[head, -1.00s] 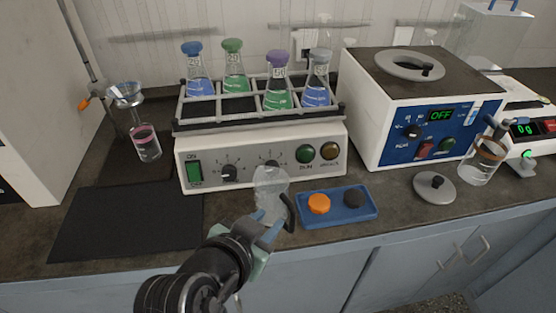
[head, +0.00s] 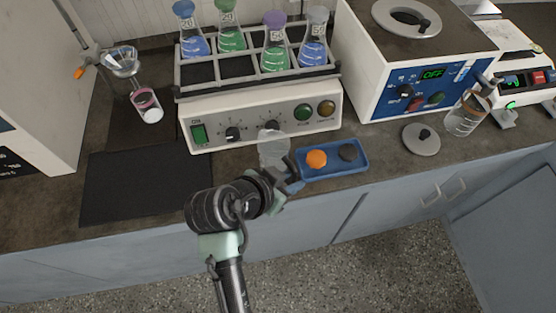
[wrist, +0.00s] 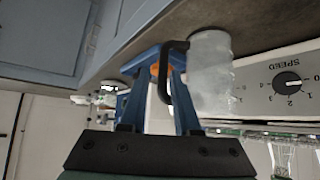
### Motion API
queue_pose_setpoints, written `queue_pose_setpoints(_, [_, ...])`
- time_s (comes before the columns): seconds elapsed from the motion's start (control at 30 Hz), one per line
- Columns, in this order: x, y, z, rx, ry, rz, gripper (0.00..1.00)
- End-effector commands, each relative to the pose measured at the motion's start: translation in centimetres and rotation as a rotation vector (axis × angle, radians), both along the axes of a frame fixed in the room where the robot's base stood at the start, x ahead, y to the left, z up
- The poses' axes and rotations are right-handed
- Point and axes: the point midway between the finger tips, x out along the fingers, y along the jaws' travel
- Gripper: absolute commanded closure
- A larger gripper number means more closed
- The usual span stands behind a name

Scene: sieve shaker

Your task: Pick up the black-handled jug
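The clear jug (head: 274,150) stands upright on the bench in front of the shaker; my wrist partly hides its lower part and handle in the head view. In the wrist view the jug (wrist: 211,75) is frosted and transparent, with its black handle (wrist: 165,85) on the side facing my gripper. My gripper (head: 288,180) is at the handle side of the jug, near the bench's front edge. In the wrist view my gripper (wrist: 159,84) has its two blue fingers apart, with the handle showing between them, closer to the right finger. Contact with the handle cannot be told.
A blue tray (head: 334,171) with an orange and a black cap lies close to the right of my gripper. The shaker (head: 262,118) with capped flasks stands right behind the jug. A black mat (head: 130,187) lies empty at left. A round lid (head: 421,139) lies at right.

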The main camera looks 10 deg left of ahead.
Motion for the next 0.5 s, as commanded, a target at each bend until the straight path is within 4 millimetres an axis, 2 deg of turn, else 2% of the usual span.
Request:
queue_pose_setpoints(0.2, [1.0,-0.6,-1.0,0.0,0.0,0.0,0.69])
queue_pose_setpoints(0.5, [3.5,-2.1,-3.7,0.001,0.001,0.0,0.69])
